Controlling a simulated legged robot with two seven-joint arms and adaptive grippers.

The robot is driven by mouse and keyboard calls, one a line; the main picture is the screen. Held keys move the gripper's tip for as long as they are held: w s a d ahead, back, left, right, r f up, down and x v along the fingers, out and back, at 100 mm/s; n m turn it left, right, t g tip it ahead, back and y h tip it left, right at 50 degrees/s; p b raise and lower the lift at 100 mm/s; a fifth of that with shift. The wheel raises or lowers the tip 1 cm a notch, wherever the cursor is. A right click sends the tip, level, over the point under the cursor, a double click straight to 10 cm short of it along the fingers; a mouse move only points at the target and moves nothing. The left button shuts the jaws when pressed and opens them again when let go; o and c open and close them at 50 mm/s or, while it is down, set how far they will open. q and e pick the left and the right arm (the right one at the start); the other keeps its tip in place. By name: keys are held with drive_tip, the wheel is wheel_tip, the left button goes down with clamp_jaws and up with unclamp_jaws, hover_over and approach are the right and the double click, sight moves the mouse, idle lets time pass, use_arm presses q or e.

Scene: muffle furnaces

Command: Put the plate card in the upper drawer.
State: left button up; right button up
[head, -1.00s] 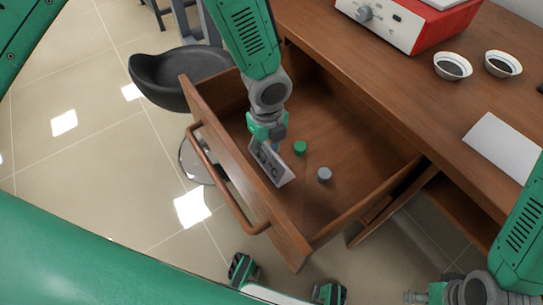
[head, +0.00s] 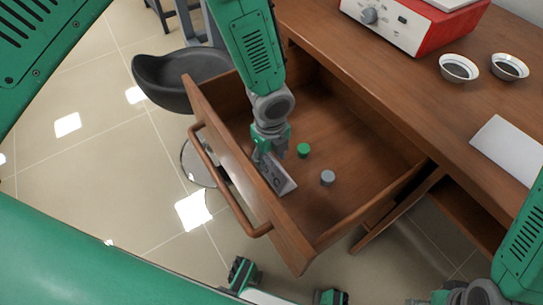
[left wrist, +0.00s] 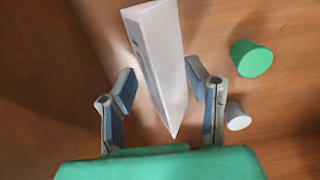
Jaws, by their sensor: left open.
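The plate card (head: 279,179) is a pale, wedge-shaped piece with dark lettering. It rests on the floor of the open upper drawer (head: 290,246), close behind the drawer's front panel. My left gripper (head: 271,153) is down inside the drawer at the card's far end. In the left wrist view my left gripper (left wrist: 161,80) is open, with one finger on each side of the card (left wrist: 158,55) and a gap visible beside it. My right arm is at the lower right of the head view; its gripper (head: 418,301) is mostly cut off by the bottom edge.
A green cap (head: 303,150) and a grey cap (head: 327,178) stand in the drawer to the card's right. On the desk are a red and white device (head: 410,25), two small bowls (head: 458,68) (head: 509,67) and a white sheet (head: 508,148). A black stool (head: 180,78) stands behind the drawer.

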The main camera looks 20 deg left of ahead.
sight(270, 156)
use_arm(q)
wheel_tip(270, 156, up, 12)
drive_tip(key=p, duration=0.3)
drive_tip(key=shift+p, duration=0.35)
drive_tip(key=shift+a+r, duration=0.1)
